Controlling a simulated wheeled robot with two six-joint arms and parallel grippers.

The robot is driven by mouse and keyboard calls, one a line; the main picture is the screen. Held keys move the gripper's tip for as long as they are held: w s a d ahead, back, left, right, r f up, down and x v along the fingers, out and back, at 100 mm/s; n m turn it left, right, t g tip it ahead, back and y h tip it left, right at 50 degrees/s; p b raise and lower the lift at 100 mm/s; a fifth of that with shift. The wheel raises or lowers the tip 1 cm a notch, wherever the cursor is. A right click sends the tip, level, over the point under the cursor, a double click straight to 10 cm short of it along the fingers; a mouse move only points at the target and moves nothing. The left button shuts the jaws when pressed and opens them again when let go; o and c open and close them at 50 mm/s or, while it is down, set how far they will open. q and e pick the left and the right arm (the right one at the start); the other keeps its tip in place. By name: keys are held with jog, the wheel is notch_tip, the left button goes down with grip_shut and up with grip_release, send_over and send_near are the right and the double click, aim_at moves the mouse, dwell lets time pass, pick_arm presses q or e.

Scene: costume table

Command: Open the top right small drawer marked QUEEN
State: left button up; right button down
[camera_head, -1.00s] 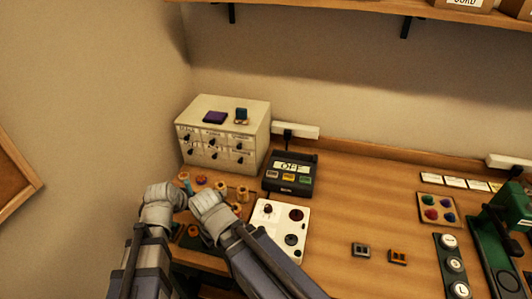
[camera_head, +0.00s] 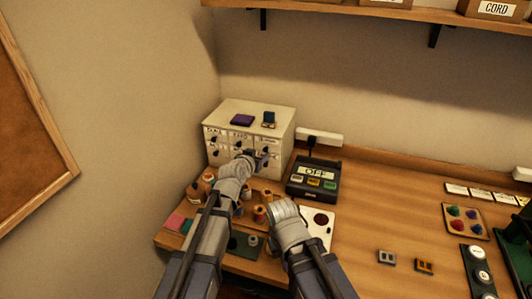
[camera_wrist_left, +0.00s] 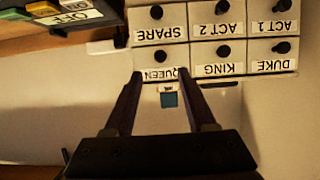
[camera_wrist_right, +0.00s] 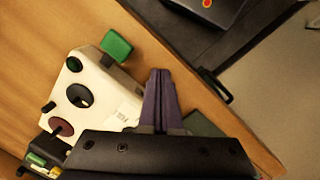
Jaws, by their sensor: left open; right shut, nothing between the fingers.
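The white drawer cabinet (camera_head: 258,115) stands against the back wall, with two rows of small drawers, all looking shut. The left wrist view shows it upside down. There, the QUEEN drawer (camera_wrist_left: 150,74) is at the cabinet's top corner, beside KING (camera_wrist_left: 222,69), with a dark round knob (camera_wrist_left: 160,57). My left gripper (camera_wrist_left: 160,73) is open, its fingertips on either side of the QUEEN label and overlapping its ends; I cannot tell whether they touch. In the head view my left gripper (camera_head: 258,160) partly covers the right-hand drawers. My right gripper (camera_wrist_right: 160,72) is shut and empty, near a white control box (camera_wrist_right: 100,95).
A purple item (camera_head: 242,120) and a small teal item (camera_head: 269,119) lie on the cabinet. A dark box marked OFF (camera_head: 315,172) stands right of it. Thread spools (camera_head: 259,214) stand on the table near my arms. The side wall is close on the left.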

aim_at(265, 150)
pick_arm(q)
jog(key=b+x, duration=0.2)
jog(key=x, duration=0.4)
jog(key=shift+w+f, duration=0.25)
jog(key=shift+w, duration=0.1)
pick_arm(e)
notch_tip(265, 150, down, 3)
jog(key=shift+r, duration=0.15)
pick_arm(q)
grip_shut()
jog(key=shift+s, duration=0.1)
dwell(0.6)
